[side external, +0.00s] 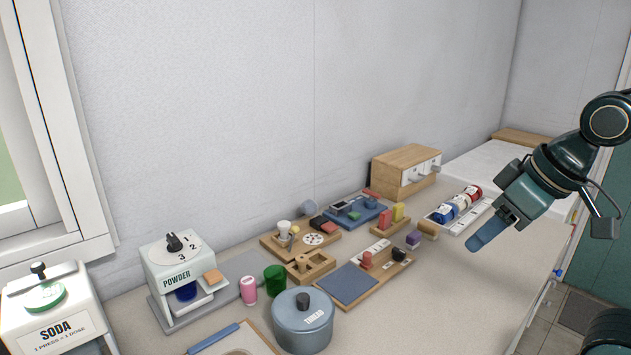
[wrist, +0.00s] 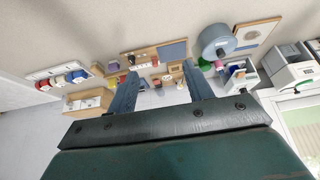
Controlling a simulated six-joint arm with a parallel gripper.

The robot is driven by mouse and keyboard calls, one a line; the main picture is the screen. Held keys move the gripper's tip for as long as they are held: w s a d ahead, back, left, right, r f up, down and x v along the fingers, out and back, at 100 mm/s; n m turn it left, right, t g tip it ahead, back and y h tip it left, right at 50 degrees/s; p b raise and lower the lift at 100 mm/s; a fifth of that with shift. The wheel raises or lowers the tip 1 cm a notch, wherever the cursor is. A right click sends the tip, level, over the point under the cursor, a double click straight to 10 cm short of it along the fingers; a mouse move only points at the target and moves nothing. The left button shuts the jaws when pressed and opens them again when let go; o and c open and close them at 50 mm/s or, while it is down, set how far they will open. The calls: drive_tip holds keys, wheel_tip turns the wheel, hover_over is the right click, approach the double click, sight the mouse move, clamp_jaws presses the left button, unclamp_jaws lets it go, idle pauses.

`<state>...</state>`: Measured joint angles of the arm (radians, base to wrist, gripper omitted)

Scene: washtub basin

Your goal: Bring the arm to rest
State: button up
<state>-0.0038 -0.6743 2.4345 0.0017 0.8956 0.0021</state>
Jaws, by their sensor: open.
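My gripper (side external: 487,235) is at the right of the side external view, raised above the right end of the counter, with its blue fingers pointing down and left. In the wrist view my gripper (wrist: 159,70) shows two fingers well apart with nothing held between them. The fingers touch nothing that I can see. The side external view shows the fingers nearly in line, so one largely hides the other.
The counter (side external: 440,275) is clear below my gripper. A rack of cans (side external: 442,217) and a wooden drawer box (side external: 388,176) stand to its left.

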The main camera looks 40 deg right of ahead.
drive_tip(key=shift+s+f, duration=0.35)
drive_tip(key=shift+s, duration=0.2)
drive_tip(key=shift+s+f, duration=0.3)
drive_tip(key=shift+s, duration=0.25)
